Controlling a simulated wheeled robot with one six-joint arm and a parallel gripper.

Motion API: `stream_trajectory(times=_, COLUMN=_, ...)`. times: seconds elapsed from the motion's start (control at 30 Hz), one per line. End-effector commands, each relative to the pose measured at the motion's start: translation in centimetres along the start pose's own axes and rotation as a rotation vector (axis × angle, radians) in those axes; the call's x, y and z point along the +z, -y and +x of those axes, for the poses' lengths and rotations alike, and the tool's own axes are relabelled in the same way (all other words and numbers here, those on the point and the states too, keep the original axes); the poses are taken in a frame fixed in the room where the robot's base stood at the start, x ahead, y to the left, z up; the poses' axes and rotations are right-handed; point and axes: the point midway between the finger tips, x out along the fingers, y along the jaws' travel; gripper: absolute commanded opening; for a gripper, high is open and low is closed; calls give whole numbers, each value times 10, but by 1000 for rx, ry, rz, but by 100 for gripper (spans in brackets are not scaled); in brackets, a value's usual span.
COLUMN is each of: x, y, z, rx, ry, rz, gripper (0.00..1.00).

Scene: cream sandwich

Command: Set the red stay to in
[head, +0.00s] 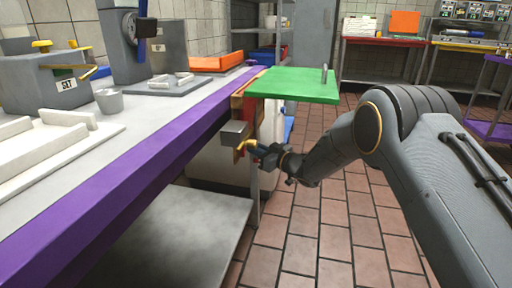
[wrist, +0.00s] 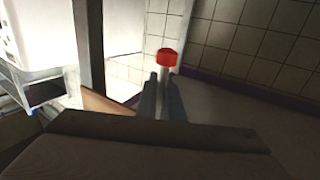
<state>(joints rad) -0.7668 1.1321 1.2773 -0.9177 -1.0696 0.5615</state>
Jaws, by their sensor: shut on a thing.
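The red stay shows in the wrist view as a red knob (wrist: 167,57) on a pale stem. The fingers of my gripper (wrist: 162,95) are shut on it, one on each side of the stem, with the red end standing out beyond them. In the head view my gripper (head: 259,150) is low beside the end of the purple-edged counter, below a green flap (head: 292,86) that lies level. The red knob cannot be made out in the head view. A grey block (head: 235,132) and a yellow bent piece (head: 243,146) are close to the fingers.
The purple-edged counter (head: 140,160) runs along the left, with a grey lower shelf (head: 175,235) under it. The green flap has an upright handle (head: 324,73). Tiled floor (head: 335,215) is open below my arm. A red-edged table (head: 376,42) stands at the back.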

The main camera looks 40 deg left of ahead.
Motion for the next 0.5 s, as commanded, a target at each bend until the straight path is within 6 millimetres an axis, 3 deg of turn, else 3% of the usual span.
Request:
stream_trajectory(times=0.03, x=-2, y=12, z=8, rx=-20, ry=-3, rz=-4, gripper=0)
stream_trajectory(times=0.3, x=-2, y=16, z=9, rx=-28, ry=-4, rz=-5, gripper=0)
stream_trajectory(times=0.43, x=-2, y=15, z=8, rx=-26, ry=-4, rz=-4, gripper=26)
stream_trajectory(times=0.5, x=-2, y=12, z=6, rx=-22, ry=-3, rz=-4, gripper=26)
